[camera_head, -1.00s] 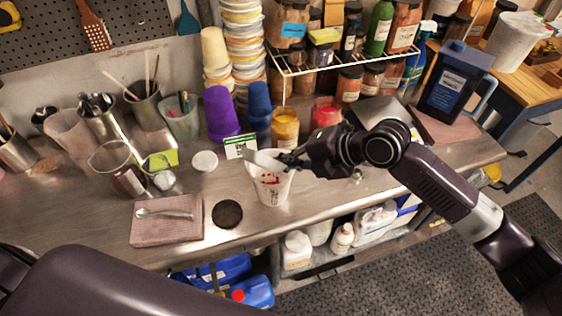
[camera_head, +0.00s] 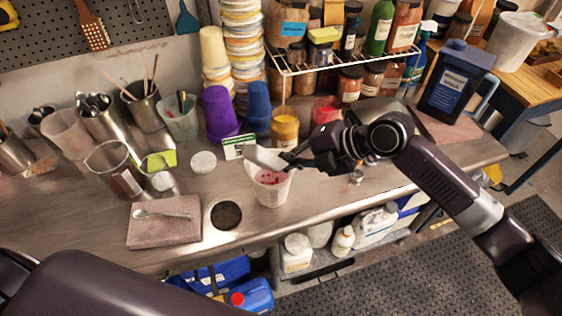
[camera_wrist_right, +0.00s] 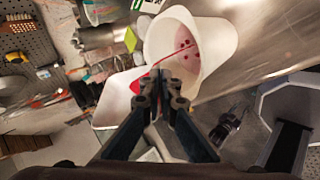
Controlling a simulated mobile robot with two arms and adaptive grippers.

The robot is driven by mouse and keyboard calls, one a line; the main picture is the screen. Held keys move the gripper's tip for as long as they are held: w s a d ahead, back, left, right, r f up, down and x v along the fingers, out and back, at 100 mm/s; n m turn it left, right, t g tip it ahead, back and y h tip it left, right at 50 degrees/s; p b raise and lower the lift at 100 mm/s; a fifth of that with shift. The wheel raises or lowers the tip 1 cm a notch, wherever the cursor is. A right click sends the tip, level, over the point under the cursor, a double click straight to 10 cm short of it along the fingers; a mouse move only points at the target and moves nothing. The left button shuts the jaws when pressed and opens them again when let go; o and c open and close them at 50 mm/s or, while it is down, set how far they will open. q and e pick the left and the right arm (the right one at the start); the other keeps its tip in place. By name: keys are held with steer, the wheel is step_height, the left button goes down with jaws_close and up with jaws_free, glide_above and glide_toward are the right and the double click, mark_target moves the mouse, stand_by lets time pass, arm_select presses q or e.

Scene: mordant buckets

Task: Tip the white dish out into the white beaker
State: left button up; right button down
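The white beaker (camera_head: 272,192) stands upright on the steel bench, and reddish contents with darker red spots show inside it. In the right wrist view the beaker (camera_wrist_right: 222,38) has these spots on its inside. My right gripper (camera_head: 287,160) is above the beaker's right rim, shut on the white dish (camera_head: 262,157). The dish is steeply tilted over the beaker's mouth. In the right wrist view the dish (camera_wrist_right: 117,97) is behind and left of the fingers, and a thin red streak runs near its edge. My left gripper is not in view.
A card (camera_head: 238,146) stands behind the beaker. A dark round disc (camera_head: 226,215) and a folded pink cloth (camera_head: 160,230) with a spoon lie to the left. A yellow jar (camera_head: 285,128) and a wire rack (camera_head: 340,62) are behind.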

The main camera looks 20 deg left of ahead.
stand_by(0.3)
steer(key=shift+w+f+b, duration=0.1)
steer(key=shift+f+b, duration=0.05)
steer(key=shift+b, duration=0.35)
steer(key=shift+m+g+b, duration=0.3)
steer(key=shift+g+b, duration=0.05)
steer(key=shift+g, duration=0.05)
steer(key=shift+w, duration=0.1)
steer(key=shift+f+m+g+y+b, duration=0.25)
steer(key=shift+g+b, duration=0.25)
steer(key=shift+b, duration=0.45)
steer(key=shift+r, duration=0.15)
